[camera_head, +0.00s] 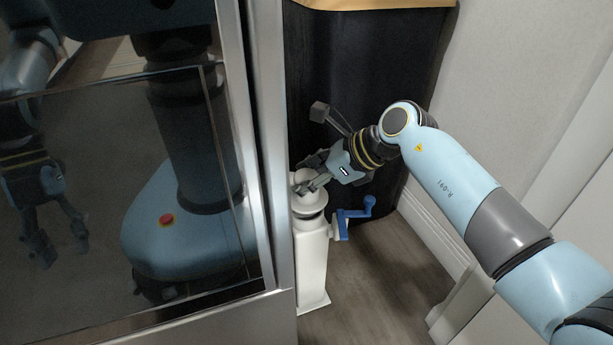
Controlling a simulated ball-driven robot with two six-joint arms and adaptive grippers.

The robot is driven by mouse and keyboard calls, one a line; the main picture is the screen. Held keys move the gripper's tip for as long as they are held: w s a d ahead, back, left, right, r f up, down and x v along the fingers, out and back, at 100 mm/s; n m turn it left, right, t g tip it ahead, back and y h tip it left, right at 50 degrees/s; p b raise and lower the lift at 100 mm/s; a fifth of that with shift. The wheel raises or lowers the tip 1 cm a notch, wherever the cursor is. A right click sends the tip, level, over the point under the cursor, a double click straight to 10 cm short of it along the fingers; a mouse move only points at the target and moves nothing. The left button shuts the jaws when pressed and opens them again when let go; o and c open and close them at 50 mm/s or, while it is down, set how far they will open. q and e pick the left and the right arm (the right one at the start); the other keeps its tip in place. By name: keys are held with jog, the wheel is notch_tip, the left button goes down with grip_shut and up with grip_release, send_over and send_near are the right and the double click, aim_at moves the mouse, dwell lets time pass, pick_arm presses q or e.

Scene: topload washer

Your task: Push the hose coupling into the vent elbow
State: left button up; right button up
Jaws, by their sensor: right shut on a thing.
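My right gripper (312,184) reaches in from the right and is shut on a white rounded piece (309,201) at the top of a white upright post (312,262). The piece has a wide round rim and sits over the post. The fingers cover part of its top. I cannot tell which part is the hose coupling and which is the vent elbow, or whether they are joined. A blue crank-shaped handle (355,213) sticks out from the post's right side. My left gripper is not directly in view.
A glossy dark panel (90,270) with a metal frame (262,140) fills the left and mirrors my body. A dark panel (340,60) stands behind the post. A pale wall (530,80) with a skirting board (440,240) is at right. Wooden floor (385,290) is clear right of the post.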

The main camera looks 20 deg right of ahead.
jog(key=shift+f+b, duration=0.8)
jog(key=shift+f, duration=0.7)
jog(key=o, duration=1.3)
jog(key=shift+c, duration=0.2)
jog(key=v, duration=0.7)
jog(key=shift+s+d+r, duration=0.15)
jog(key=shift+r, duration=0.05)
